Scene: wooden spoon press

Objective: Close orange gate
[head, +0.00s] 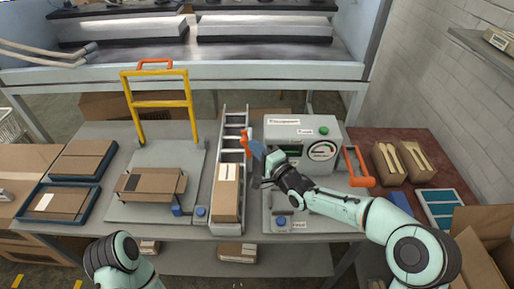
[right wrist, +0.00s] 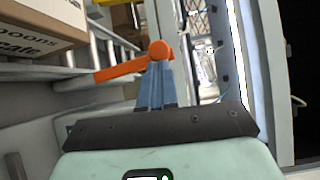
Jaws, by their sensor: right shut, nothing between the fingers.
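The orange gate (head: 245,138) is a short bar at the rail of the roller lane, left of the grey machine. In the right wrist view the gate (right wrist: 122,69) is a bar reaching left from a rounded end. My right gripper (head: 254,147) is shut and empty, its blue fingers right by the gate. In the right wrist view its fingertips (right wrist: 155,68) overlap the rounded end; I cannot tell if they touch it. My left arm shows at the bottom left, its gripper out of view.
A tall carton (head: 227,190) lies in the roller lane (head: 234,126). The grey machine (head: 295,130) with a dial and an orange side handle (head: 357,166) stands close on the right. A yellow frame (head: 160,104) stands on the left plate. Spoon boxes (head: 388,160) sit at the right.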

